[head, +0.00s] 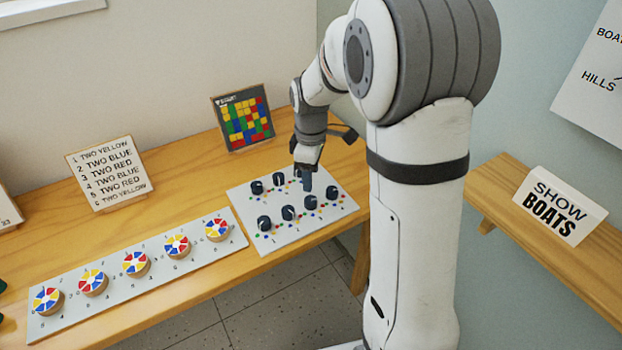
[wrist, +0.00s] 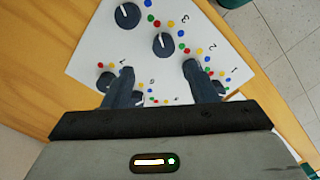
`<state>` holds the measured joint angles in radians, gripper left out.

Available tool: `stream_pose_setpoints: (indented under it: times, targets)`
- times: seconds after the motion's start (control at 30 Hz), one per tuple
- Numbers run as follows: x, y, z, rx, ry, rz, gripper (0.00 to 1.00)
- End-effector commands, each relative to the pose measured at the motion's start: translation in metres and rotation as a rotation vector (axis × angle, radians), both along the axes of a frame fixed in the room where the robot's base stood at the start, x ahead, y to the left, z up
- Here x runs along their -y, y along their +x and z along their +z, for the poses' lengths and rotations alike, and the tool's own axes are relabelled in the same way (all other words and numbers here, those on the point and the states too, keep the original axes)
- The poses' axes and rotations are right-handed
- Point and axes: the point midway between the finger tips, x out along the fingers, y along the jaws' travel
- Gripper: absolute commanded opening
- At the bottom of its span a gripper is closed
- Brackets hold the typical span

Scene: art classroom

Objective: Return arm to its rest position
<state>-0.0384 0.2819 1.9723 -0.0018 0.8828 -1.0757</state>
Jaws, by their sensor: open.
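My gripper (head: 305,180) is low over the white knob board (head: 266,242) on the wooden table. In the wrist view my gripper (wrist: 158,82) has its two dark fingers spread apart, with nothing held between them. The board carries several dark round knobs with white pointer lines, each ringed by small coloured dots. One knob (wrist: 164,43) shows just beyond the fingertips in the wrist view, and another knob (wrist: 127,15) is farther up. Some knobs are partly hidden behind the fingers. I cannot tell whether the fingers touch any knob.
A long board (head: 118,282) with several coloured wheel dials lies to the left. A card of colour words (head: 108,173) and a coloured grid picture (head: 243,118) stand behind. A "SHOW BOATS" sign (head: 560,207) stands on a right-hand shelf (head: 508,232). Tiled floor (head: 285,300) shows in front.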

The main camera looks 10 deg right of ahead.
Motion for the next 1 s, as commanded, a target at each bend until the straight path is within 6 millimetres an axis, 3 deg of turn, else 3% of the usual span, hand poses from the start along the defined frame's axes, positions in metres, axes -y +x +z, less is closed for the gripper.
stream_pose_setpoints:
  times: [0.4, 0.57, 0.67, 0.8, 1.0]
  targets:
    - [0.0, 0.0, 0.001, 0.0, 0.0, -0.001, 0.52]
    - [0.002, -0.014, 0.019, 0.018, 0.001, -0.073, 0.52]
    - [0.004, -0.037, 0.043, 0.045, 0.007, -0.195, 0.52]
    - [0.009, -0.083, 0.078, 0.09, 0.024, -0.427, 0.52]
    - [0.014, -0.15, 0.11, 0.148, 0.064, -0.758, 0.52]
